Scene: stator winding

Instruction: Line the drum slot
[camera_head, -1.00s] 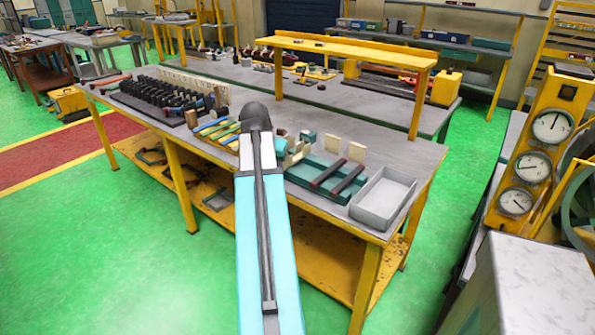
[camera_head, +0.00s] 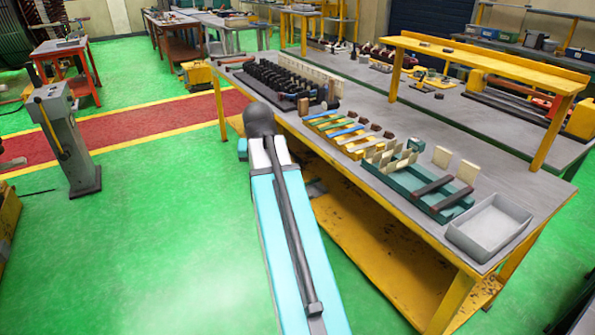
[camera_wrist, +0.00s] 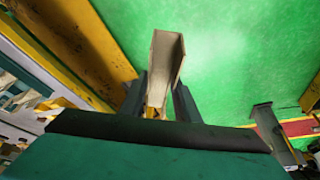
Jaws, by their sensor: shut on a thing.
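In the wrist view my gripper (camera_wrist: 167,100) is shut on a cream folded slot liner (camera_wrist: 166,58). The liner is a channel-shaped piece pointing away from the wrist, over green floor. In the head view my arm hides the gripper's fingers and the held liner. More cream liners (camera_head: 381,160) stand at the teal tray (camera_head: 405,182) on the bench. I cannot make out a slotted drum for certain in either view.
The grey-topped yellow bench (camera_head: 350,170) runs along my arm's right side. It carries a grey open bin (camera_head: 490,226), striped tools and a row of black parts (camera_head: 287,82). A grey post stand with a yellow lever (camera_head: 70,140) stands left. Green floor between is clear.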

